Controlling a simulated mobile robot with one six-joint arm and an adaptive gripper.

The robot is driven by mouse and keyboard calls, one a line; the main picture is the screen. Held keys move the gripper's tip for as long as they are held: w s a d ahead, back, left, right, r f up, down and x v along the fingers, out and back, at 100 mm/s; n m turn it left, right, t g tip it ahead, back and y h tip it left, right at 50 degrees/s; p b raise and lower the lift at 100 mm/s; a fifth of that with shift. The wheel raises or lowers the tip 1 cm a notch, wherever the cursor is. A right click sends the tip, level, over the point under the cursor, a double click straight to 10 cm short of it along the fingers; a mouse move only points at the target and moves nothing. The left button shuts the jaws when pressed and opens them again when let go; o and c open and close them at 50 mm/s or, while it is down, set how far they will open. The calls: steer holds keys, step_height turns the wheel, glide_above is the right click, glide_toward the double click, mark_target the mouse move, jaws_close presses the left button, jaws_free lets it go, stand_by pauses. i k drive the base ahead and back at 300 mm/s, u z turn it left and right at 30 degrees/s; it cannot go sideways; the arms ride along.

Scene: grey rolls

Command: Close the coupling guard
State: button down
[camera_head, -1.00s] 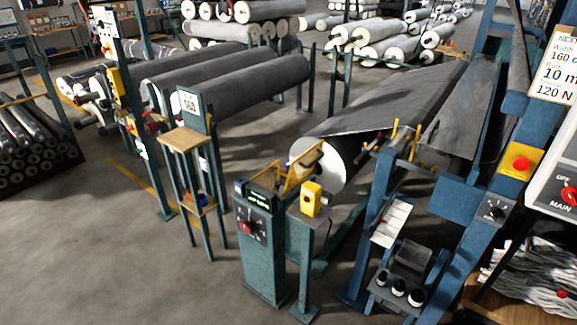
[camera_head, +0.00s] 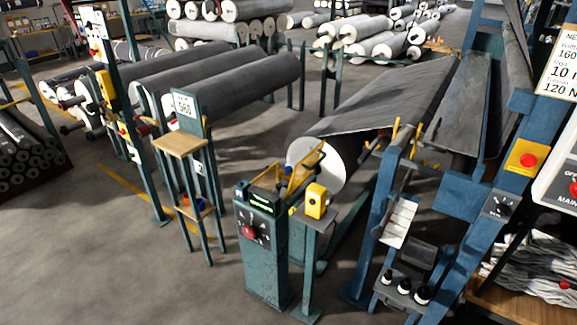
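A yellow-framed guard (camera_head: 304,168) stands tilted up on top of a teal control pedestal (camera_head: 262,255) in the middle of the view, and I take it for the coupling guard. It looks raised rather than lying flat, though its hinge is too small to make out. The pedestal has a small green display (camera_head: 262,205) and a red knob (camera_head: 249,231) on its front. The end of a large grey roll (camera_head: 316,163) is just behind the guard. My gripper is not in view.
A yellow box (camera_head: 316,201) sits on a post right of the pedestal. A wooden-topped stand (camera_head: 180,145) is to the left. A blue machine frame (camera_head: 382,225) with a tray of bottles (camera_head: 404,285) blocks the right. Grey floor (camera_head: 110,260) is clear at front left.

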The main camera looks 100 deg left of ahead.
mark_target(288, 192)
steer(key=u, duration=0.95)
steer(key=k, duration=0.25)
steer(key=u, duration=2.4)
steer(key=k, duration=0.65)
steer(key=z, duration=0.2)
steer(key=i, duration=0.55)
steer(key=z, duration=0.05)
